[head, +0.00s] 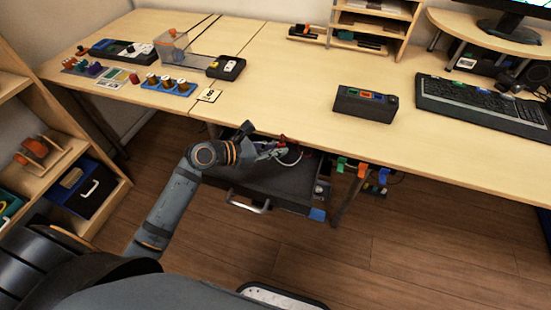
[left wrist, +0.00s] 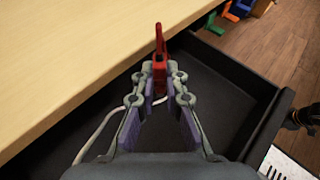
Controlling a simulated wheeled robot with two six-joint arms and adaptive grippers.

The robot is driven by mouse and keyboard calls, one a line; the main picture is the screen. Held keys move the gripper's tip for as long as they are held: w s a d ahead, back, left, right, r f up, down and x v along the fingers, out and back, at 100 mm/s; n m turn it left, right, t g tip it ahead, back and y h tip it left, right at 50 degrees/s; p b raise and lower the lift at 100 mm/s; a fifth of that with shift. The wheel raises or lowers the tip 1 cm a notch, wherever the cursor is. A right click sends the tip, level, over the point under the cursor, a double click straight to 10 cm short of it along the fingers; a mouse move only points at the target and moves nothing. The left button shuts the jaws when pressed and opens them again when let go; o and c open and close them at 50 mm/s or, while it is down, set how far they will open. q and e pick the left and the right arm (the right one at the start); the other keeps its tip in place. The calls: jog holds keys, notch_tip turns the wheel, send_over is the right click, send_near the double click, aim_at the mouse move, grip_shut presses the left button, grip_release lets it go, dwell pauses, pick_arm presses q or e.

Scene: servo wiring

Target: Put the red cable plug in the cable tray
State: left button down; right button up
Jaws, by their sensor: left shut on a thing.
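The red cable plug (head: 283,138) is held in the fingertips of my left gripper (head: 272,150). In the left wrist view the red plug (left wrist: 160,58) sticks out past the closed fingertips (left wrist: 160,80), close to the desk edge. A white cable (left wrist: 97,135) runs from the plug area down to the left; it also shows in the head view (head: 293,161). Below is a dark open drawer-like tray (head: 285,190) under the desk, with a metal handle. The left wrist view shows its black interior (left wrist: 225,90). My right gripper is in neither view.
The desk (head: 290,75) overhangs the back of the tray. Coloured clips (head: 362,170) hang under the desk to the right of the tray. A dark box (head: 365,103), a keyboard (head: 485,103) and several small parts stand on the desk. The floor in front is clear.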

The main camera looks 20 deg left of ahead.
aim_at(276, 164)
pick_arm(q)
jog(key=shift+w+a+f, duration=0.1)
jog(key=shift+w+f, duration=0.1)
jog(key=shift+f, duration=0.05)
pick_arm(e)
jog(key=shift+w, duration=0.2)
